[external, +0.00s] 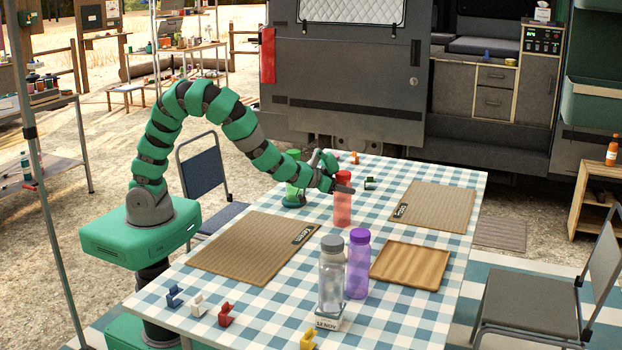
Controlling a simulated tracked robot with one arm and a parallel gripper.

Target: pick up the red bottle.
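The red bottle (342,211) stands upright on the checked tablecloth, near the middle of the table. It is translucent red with a red cap. My gripper (338,178) is at the bottle's top, reaching in from the left. One finger passes in front of the bottle just below the cap, and the other is up and behind. The fingers look apart with the cap region between them. I cannot tell whether they touch or grip the bottle.
A green bottle (293,190) stands just left, partly behind my arm. A clear grey-capped bottle (331,275) and a purple bottle (358,265) stand in front. Two woven mats (250,250) (437,206), a wooden tray (411,266) and several small coloured clips lie around.

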